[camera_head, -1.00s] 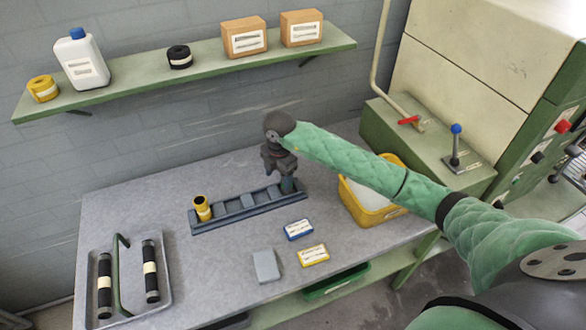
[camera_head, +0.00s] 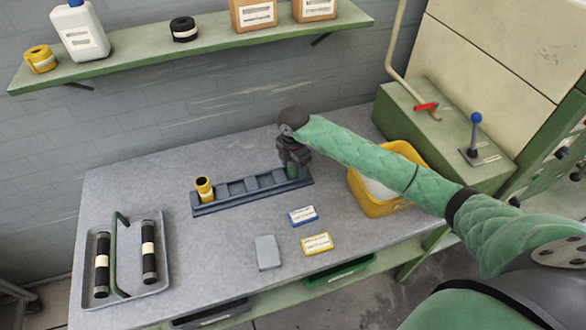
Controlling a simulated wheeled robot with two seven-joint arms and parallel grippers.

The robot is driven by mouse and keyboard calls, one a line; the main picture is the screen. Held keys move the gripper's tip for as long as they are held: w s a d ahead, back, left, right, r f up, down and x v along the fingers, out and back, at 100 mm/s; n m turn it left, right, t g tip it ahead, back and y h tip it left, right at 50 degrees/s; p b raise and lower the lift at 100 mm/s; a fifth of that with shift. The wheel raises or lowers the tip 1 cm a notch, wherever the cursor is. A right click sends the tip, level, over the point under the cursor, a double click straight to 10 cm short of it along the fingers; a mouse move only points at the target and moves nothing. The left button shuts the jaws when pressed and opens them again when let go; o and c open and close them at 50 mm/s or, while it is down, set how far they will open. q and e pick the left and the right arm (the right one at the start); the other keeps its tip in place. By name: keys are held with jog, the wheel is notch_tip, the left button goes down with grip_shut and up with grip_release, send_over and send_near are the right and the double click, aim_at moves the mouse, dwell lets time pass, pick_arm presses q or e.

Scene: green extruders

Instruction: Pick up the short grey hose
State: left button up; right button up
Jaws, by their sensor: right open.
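My right gripper (camera_head: 293,165) points down at the right end of a dark blue-grey slotted rack (camera_head: 232,200) on the table. It is open. A small dark green-grey piece (camera_head: 292,173) shows at its fingertips in the rack's right end; it is mostly hidden, and I cannot tell whether it is the short grey hose or whether the fingers touch it. A short yellow hose-like piece with a dark opening (camera_head: 204,188) stands upright in the rack's left end. No other short grey hose shows clearly. My left gripper is not in view.
A grey tray (camera_head: 128,300) with two black, cream-banded cylinders stands at left. A grey block (camera_head: 267,252), a blue-and-white box (camera_head: 302,215) and a yellow-and-white box (camera_head: 317,244) lie in front of the rack. A yellow bin (camera_head: 378,207) is at right, under my arm.

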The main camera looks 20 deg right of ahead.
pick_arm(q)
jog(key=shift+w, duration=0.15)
pick_arm(e)
jog(key=shift+w+d+f, duration=0.1)
jog(key=shift+d+f, duration=0.05)
jog(key=shift+f, duration=0.05)
jog(key=c, duration=1.1)
jog(key=shift+r, duration=0.1)
jog(key=shift+c, duration=0.2)
jog(key=shift+r+p, duration=0.35)
jog(key=shift+r, duration=0.15)
jog(key=r+p, duration=0.1)
jog(key=r, duration=0.1)
jog(key=d+r, duration=0.1)
jog(key=r, duration=0.1)
jog(key=shift+d+p, duration=0.1)
jog(key=shift+p, duration=0.25)
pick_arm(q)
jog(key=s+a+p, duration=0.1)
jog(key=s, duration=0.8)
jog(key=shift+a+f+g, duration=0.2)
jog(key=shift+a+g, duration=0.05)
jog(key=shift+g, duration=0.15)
pick_arm(e)
jog(key=s+d+r, duration=0.3)
jog(key=d+r, duration=0.3)
jog(key=d, duration=0.4)
jog(key=shift+s+r, duration=0.2)
